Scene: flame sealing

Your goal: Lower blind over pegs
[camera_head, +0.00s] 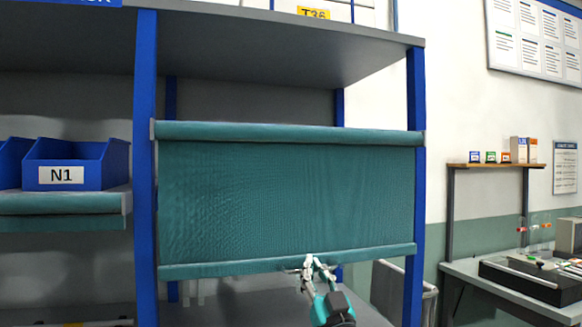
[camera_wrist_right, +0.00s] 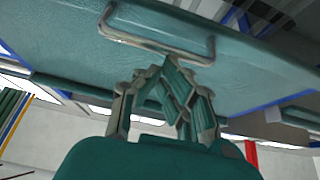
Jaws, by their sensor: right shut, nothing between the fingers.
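The teal blind (camera_head: 285,200) hangs partway down between two blue posts, from a roller (camera_head: 285,133) to a bottom bar (camera_head: 230,267). My right gripper (camera_head: 313,263) is shut and empty at the lower edge of the bar, right of its middle. In the right wrist view a metal wire handle (camera_wrist_right: 160,42) on the blind lies just beyond my fingertips (camera_wrist_right: 168,66); I cannot tell whether they touch it. Pegs are not clearly visible; a few pale upright shapes (camera_head: 190,292) show below the bar at left. My left gripper is not in view.
A blue bin marked N1 (camera_head: 75,165) stands on the shelf at left. The right blue post (camera_head: 414,190) borders the bay. A pale bin (camera_head: 400,290) stands behind that post, and a workbench (camera_head: 515,285) is at far right. Space below the bar is open.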

